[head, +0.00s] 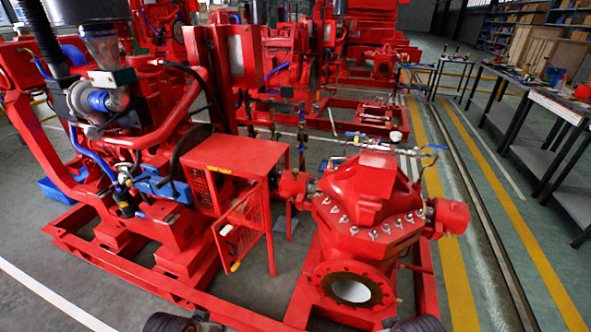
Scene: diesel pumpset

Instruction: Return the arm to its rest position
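Neither of my grippers shows in the head view. Dark rounded parts of my own arms (170,323) just reach into the bottom edge at left of centre, and another dark part of mine (418,324) shows at right of centre. No fingers are visible, and nothing held can be seen. In front of me stands a red pumpset with a large red pump (365,205), its round flange opening (350,289) facing me. The diesel engine (120,130) with blue hoses is at the left.
A red guard box (240,157) stands between engine and pump. The red base frame (130,284) runs along the floor towards me. More red pumpsets (290,45) stand behind. Workbenches (560,105) line the right. The yellow-striped floor (500,200) at right is clear.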

